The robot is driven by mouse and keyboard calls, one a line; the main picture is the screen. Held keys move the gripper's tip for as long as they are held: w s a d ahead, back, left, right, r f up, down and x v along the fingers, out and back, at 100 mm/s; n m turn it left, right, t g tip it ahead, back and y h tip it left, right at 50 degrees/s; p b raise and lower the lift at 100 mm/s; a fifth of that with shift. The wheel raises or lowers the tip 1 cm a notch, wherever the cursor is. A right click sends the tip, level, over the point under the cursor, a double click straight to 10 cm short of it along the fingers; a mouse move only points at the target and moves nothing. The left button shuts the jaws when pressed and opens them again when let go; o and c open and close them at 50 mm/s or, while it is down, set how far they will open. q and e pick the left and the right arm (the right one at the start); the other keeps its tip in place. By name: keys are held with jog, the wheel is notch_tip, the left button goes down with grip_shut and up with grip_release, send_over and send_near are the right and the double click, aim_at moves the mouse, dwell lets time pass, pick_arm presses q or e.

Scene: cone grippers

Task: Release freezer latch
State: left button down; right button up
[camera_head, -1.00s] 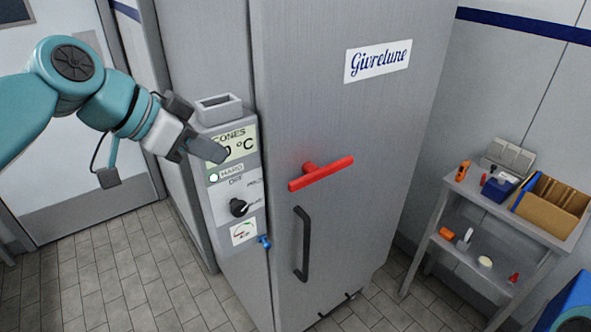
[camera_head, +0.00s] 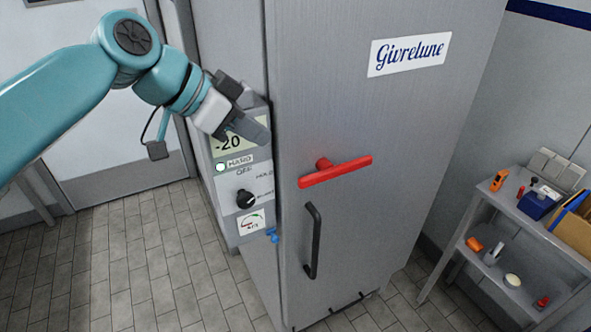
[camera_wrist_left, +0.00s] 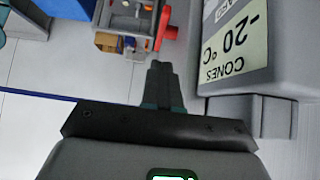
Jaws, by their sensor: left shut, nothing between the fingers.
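The freezer (camera_head: 390,120) is a tall grey cabinet with a "Givrelune" label. A red T-shaped latch handle (camera_head: 335,172) sits on its door, its bar nearly level and tilted up to the right. A black vertical door handle (camera_head: 313,240) is below it. My left gripper (camera_head: 262,132) is shut and empty, in front of the control panel, to the left of and above the red latch, apart from it. In the left wrist view the shut fingers (camera_wrist_left: 158,80) show, with part of the red latch (camera_wrist_left: 166,32) beyond them. My right gripper is not in view.
The control panel (camera_head: 240,170) shows "-20", a green-ringed light and a black knob (camera_head: 246,199). A small blue valve (camera_head: 272,235) sticks out below it. A grey shelf (camera_head: 520,220) with tools and a cardboard box stands at the right. The tiled floor at left is clear.

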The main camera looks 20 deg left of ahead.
pick_arm(q)
jog(key=p, duration=0.1)
send_near(307, 180)
jog(key=w+d, duration=0.2)
jog(key=shift+w+r, duration=0.35)
jog(key=f, duration=0.3)
jog(key=shift+w+d+f, duration=0.2)
jog(key=shift+d+f, duration=0.05)
jog(key=shift+f, duration=0.05)
jog(key=shift+w+f, duration=0.1)
jog(key=shift+f, duration=0.55)
jog(key=shift+s+a+f+t+h+b, duration=0.1)
jog(key=shift+f+t+h+b, duration=0.5)
jog(key=shift+b, duration=2.35)
jog(key=shift+s+a+f+t+b, duration=0.15)
jog(key=shift+f+b, duration=0.9)
jog(key=shift+b, duration=1.95)
jog(key=shift+s+f+t+h+b, duration=0.1)
jog(key=shift+f+t+h+b, duration=0.55)
jog(key=shift+b, duration=2.3)
jog(key=shift+f+y, duration=0.15)
jog(key=shift+y, duration=0.2)
